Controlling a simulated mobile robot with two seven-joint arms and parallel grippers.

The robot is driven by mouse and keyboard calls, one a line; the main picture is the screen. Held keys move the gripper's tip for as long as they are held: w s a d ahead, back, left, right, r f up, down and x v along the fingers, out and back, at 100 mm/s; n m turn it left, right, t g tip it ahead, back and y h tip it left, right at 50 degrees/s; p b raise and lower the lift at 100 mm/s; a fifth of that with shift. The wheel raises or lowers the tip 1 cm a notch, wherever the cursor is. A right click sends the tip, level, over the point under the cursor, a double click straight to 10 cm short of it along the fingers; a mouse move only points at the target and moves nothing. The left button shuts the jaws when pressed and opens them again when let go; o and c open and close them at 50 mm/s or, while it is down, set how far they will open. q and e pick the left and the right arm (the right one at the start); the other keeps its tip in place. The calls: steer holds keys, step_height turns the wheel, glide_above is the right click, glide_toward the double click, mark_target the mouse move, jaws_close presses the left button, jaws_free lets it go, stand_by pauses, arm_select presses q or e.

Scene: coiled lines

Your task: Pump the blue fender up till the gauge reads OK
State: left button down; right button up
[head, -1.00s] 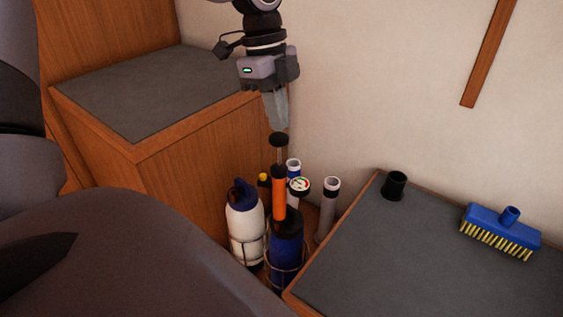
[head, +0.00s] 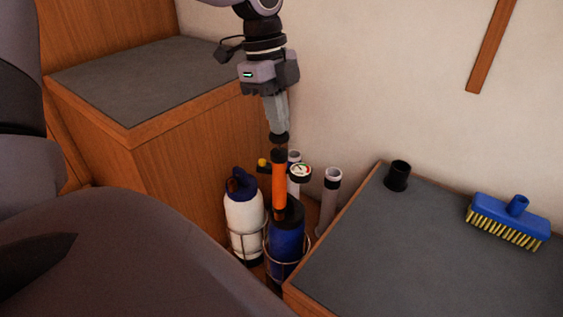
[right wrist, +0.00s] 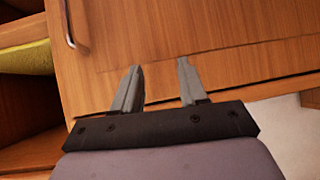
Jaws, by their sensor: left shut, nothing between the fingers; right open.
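The blue fender (head: 285,243) stands in a wire holder in the gap between two counters. An orange hand pump (head: 279,183) stands upright over its black top. My left gripper (head: 277,127) is shut with its fingertips on the pump's black knob (head: 279,138). A short stretch of rod shows between knob and tube. The round gauge (head: 300,171) sits just right of the pump; its needle is too small to read. My right gripper (right wrist: 157,78) is open and empty in the right wrist view, in front of a wooden panel (right wrist: 200,35).
A white fender (head: 244,222) with a blue top stands left of the blue one. Grey tubes (head: 328,205) stand behind. The right counter (head: 420,250) holds a black cup (head: 397,176) and a blue brush (head: 508,218). The left grey top (head: 140,85) is clear.

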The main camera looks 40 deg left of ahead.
arm_select(q)
steer(key=shift+f+b, duration=0.55)
steer(key=shift+f, duration=0.4)
steer(key=shift+r+p, duration=0.6)
steer(key=shift+r, duration=0.15)
step_height(320, 180, up, 5)
steer(key=p, duration=0.3)
